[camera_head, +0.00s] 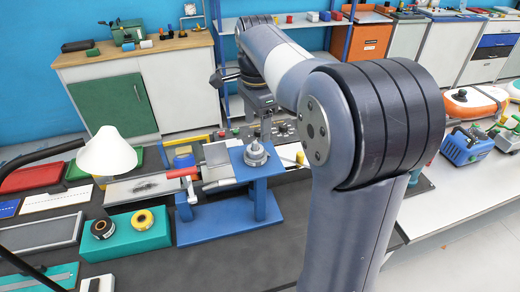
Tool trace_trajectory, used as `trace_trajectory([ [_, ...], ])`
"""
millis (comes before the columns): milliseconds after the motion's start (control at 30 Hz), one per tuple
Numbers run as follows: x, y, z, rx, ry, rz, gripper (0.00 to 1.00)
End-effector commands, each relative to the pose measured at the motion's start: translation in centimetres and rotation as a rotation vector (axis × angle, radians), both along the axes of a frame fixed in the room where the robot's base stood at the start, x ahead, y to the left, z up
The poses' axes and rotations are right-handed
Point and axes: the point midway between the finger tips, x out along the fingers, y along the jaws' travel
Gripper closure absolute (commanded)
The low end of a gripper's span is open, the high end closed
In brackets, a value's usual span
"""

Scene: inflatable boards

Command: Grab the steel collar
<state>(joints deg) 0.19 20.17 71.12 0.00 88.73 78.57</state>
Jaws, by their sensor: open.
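A grey metal ring-like part, which looks like the steel collar (255,156), sits on top of a small blue stand (266,205) on the dark workbench. My gripper (265,132) points down just above and slightly right of the collar. It is open. The fingers are small in this view, and I cannot tell whether they touch the collar or reach around it. My arm fills the right middle of the picture and hides part of the bench behind it.
Left of the stand are a red-handled blue fixture (190,190) and a teal block (150,235) holding a black ring and a yellow ring. A white lamp (106,155) stands further left. The dark bench in front of the stand is mostly clear.

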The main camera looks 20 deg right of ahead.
Motion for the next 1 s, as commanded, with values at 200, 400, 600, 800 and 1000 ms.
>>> trace_trajectory([
  [200,0.0,0.0,-1.9,0.0,0.001,0.0,0.34],
  [400,-0.1,0.4,-4.5,0.0,0.004,0.001,0.34],
  [600,0.0,0.4,-6.8,0.0,0.001,0.0,0.34],
  [800,0.0,0.4,-7.0,0.0,-0.001,0.0,0.34],
  [1000,0.0,0.4,-7.0,0.0,-0.001,0.0,0.47],
])
